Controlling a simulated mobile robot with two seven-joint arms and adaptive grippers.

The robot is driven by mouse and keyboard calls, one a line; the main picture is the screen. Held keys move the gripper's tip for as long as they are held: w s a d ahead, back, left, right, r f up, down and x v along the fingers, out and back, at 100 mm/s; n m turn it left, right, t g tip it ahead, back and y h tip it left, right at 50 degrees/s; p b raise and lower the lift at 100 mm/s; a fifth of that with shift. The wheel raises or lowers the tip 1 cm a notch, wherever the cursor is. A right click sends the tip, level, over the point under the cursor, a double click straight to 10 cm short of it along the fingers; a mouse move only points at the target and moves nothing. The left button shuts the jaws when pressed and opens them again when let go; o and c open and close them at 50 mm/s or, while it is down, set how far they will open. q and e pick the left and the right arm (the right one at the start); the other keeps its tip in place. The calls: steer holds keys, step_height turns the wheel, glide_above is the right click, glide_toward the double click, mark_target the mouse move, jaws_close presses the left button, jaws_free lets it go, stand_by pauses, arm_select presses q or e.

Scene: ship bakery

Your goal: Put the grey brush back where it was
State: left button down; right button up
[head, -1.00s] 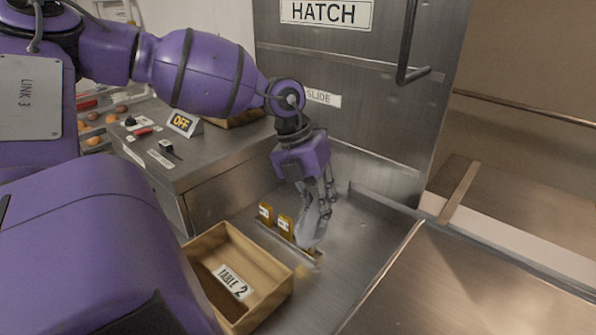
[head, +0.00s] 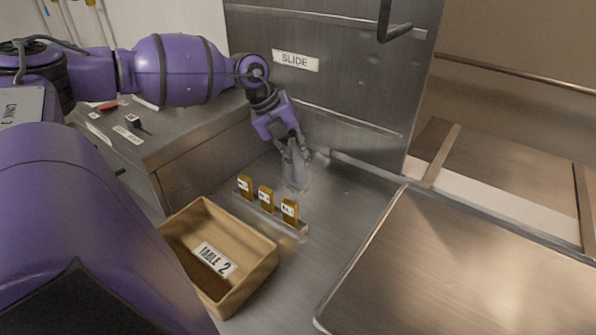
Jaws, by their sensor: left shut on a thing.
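My left gripper (head: 291,143) points down in front of the steel hatch door. It is shut on a pale grey thing (head: 296,178), which looks like the grey brush, though its shape is blurred against the steel. The grey thing hangs just behind a low rail (head: 303,229) on the steel counter (head: 335,240). I cannot tell whether its lower end touches the counter. My right gripper is not in view.
Yellow-brown labelled blocks stand on the rail: left (head: 245,187), middle (head: 265,199), right (head: 290,211). A wooden box (head: 262,272) marked TABLE 2 is at front. A large tray (head: 470,265) lies right. The hatch door (head: 350,115) stands behind.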

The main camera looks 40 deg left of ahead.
arm_select(q)
steer(key=f, duration=0.1)
steer(key=w+a+f, duration=0.1)
steer(key=a+f, duration=0.1)
steer(key=shift+w+a, duration=0.1)
steer(key=shift+w, duration=0.2)
steer(key=shift+w+a+f, duration=0.1)
steer(key=shift+a+f, duration=0.05)
steer(key=shift+f, duration=0.2)
step_height(320, 180, down, 3)
steer(key=shift+a+f, duration=0.1)
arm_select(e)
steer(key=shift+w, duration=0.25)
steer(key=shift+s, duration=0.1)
arm_select(q)
steer(key=shift+f, duration=0.15)
steer(key=c, duration=1.6)
jaws_free()
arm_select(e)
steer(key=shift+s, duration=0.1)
